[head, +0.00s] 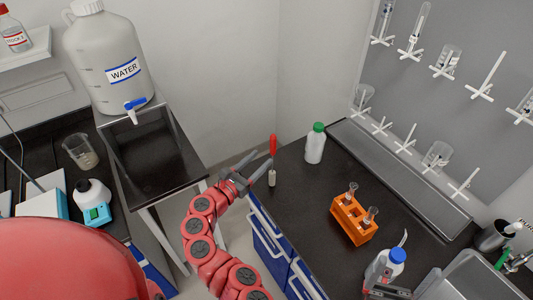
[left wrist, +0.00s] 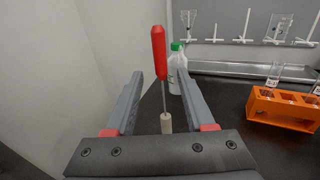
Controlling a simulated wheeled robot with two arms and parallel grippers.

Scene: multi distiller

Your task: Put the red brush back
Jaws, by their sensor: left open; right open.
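The red brush (head: 273,145) stands upright at the left end of the black bench, red handle up and pale head (head: 271,178) down. My left gripper (head: 261,163) is open beside it. In the left wrist view the brush (left wrist: 159,55) appears between the two open fingers (left wrist: 160,85), with gaps on both sides. My right gripper (head: 387,291) shows only in part at the bottom edge of the head view, in front of a blue-capped wash bottle (head: 384,268). A grey metal cup (head: 492,236) with things in it stands at the right.
A green-capped white bottle (head: 315,145) stands just right of the brush. An orange rack (head: 352,220) with tubes sits mid-bench. A pegboard (head: 400,100) with glassware is behind. A sink (head: 475,282) lies at lower right. Bench between brush and rack is clear.

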